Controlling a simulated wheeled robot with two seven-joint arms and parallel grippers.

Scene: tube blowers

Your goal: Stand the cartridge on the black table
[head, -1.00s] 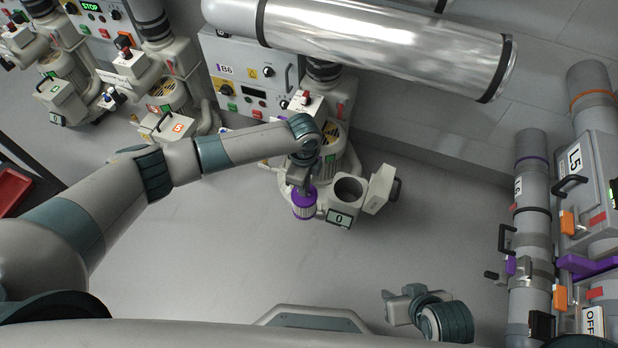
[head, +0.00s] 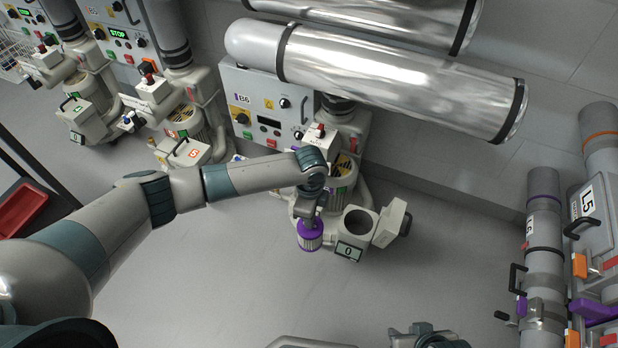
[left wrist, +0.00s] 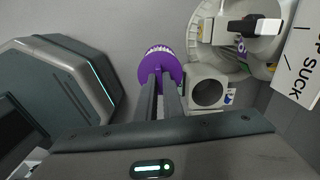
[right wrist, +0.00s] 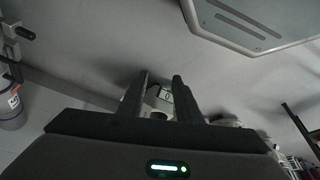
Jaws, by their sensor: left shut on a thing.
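In the left wrist view the two fingers (left wrist: 160,85) are closed on the purple top of the cartridge (left wrist: 150,62). My right gripper (head: 420,335) is low in the head view, partly cut off. The right wrist view shows its fingers (right wrist: 160,80) apart with nothing between them. No black table shows clearly; a dark-framed surface with a red tray (head: 22,208) is at the left edge.
The canister's lid (head: 391,223) is swung open on its right. Blower B6's control box (head: 262,105) and a silver tube (head: 400,75) stand behind. More blowers are at the upper left, pipes (head: 543,250) at the right. The floor (head: 230,280) in front is clear.

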